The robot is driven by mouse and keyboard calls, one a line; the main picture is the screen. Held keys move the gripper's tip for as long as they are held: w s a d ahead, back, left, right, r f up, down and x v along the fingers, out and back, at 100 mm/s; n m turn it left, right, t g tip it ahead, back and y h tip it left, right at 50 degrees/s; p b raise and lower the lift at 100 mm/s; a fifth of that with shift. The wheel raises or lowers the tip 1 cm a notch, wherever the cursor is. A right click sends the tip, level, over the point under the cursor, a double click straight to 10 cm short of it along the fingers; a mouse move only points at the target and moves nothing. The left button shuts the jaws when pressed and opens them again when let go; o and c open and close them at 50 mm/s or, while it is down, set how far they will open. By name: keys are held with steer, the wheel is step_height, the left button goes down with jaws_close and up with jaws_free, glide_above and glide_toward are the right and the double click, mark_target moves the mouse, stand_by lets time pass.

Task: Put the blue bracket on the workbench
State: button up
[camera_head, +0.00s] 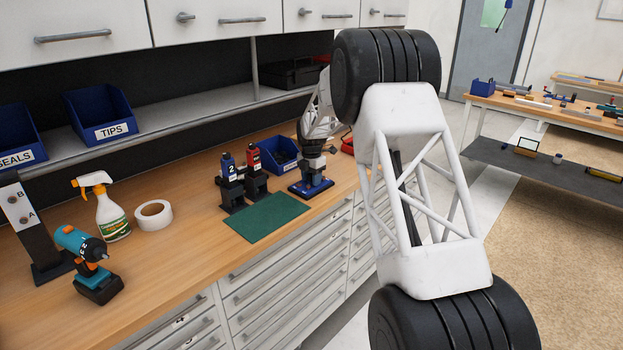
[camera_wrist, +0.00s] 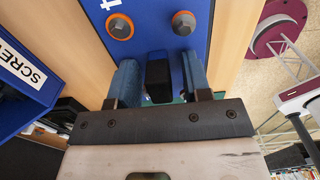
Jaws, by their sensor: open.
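The blue bracket (camera_head: 305,190) appears to be the blue plate with a dark upright part on the workbench (camera_head: 175,255), beyond the green mat. In the wrist view its blue face (camera_wrist: 150,28) shows two grey bolts with orange rings and part of a white letter. My gripper (camera_head: 313,166) is directly above it. In the wrist view my gripper (camera_wrist: 158,62) is open, its two fingers on either side of a black block (camera_wrist: 158,80). Whether the fingers touch the block cannot be told. The underside of the bracket is hidden.
A green mat (camera_head: 267,218), two black stands with tools (camera_head: 230,185) and a blue bin (camera_head: 281,152) are close by. A tape roll (camera_head: 153,214), spray bottle (camera_head: 108,210), drill (camera_head: 85,258) and dark upright stand (camera_head: 35,240) are at the left. A shelf (camera_head: 190,112) runs behind.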

steer(key=shift+r, duration=0.1)
step_height(320, 180, up, 12)
stand_by(0.8)
stand_by(0.7)
steer(key=s+d+r+m, duration=0.3)
steer(key=s+r+m, duration=0.15)
steer(key=s, duration=0.65)
steer(key=s+d+r+m+t, duration=0.1)
steer(key=s+d+r+m, duration=0.4)
steer(key=s, duration=0.5)
steer(key=s+d+r+m, duration=0.25)
steer(key=s+r, duration=0.35)
steer(key=s, duration=0.5)
steer(key=s+d+f+m, duration=0.1)
steer(key=s+m, duration=0.4)
steer(key=s, duration=0.7)
steer(key=s+d+f+m+t, duration=0.1)
steer(key=s+f+m, duration=0.3)
steer(key=s, duration=0.9)
steer(key=s+d+f+m, duration=0.2)
steer(key=s+m, duration=0.4)
steer(key=s, duration=0.6)
steer(key=shift+s+d+f+t, duration=0.3)
steer(key=shift+d+f, duration=0.05)
steer(key=shift+f, duration=0.35)
